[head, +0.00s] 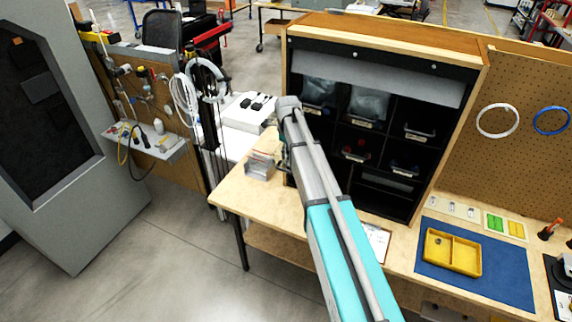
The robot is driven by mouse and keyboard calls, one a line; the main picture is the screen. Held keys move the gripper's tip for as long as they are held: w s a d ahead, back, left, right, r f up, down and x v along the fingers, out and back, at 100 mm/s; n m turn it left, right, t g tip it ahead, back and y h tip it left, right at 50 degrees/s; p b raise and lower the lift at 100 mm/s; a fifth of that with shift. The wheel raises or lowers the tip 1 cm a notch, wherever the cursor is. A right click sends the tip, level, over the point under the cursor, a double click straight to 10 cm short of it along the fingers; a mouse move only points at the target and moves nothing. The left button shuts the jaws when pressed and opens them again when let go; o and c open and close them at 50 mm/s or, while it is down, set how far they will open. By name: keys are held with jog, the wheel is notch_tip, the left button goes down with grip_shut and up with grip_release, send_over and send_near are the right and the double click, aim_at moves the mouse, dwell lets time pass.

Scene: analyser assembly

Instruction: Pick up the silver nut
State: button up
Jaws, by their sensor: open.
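A small grey round piece (438,241), which may be the silver nut, lies in the left compartment of the yellow two-part tray (478,256). It is too small for me to tell its shape. The tray sits on a blue mat (511,267) at the right of the workbench. My arm crosses the middle of the head view, with its elbow in front of the dark shelf unit. My gripper is hidden behind my own arm, so its fingers do not show. The tray is well to the right of my arm.
The dark shelf unit (392,206) with several bins stands at the back of the wooden bench (238,197). Clear containers (260,166) stand near the bench's left end. Green and yellow pieces (505,226) lie behind the mat. A pegboard (520,165) rises behind.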

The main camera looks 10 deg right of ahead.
jog(key=shift+f, duration=0.1)
jog(key=f+b, duration=0.3)
jog(key=shift+w+a+f, duration=0.1)
jog(key=shift+w, duration=0.15)
jog(key=shift+f+b, duration=0.95)
jog(key=shift+b, duration=0.2)
grip_shut()
jog(key=shift+r, duration=0.2)
notch_tip(320, 180, up, 18)
jog(key=p, duration=1.8)
jog(key=shift+f, duration=0.15)
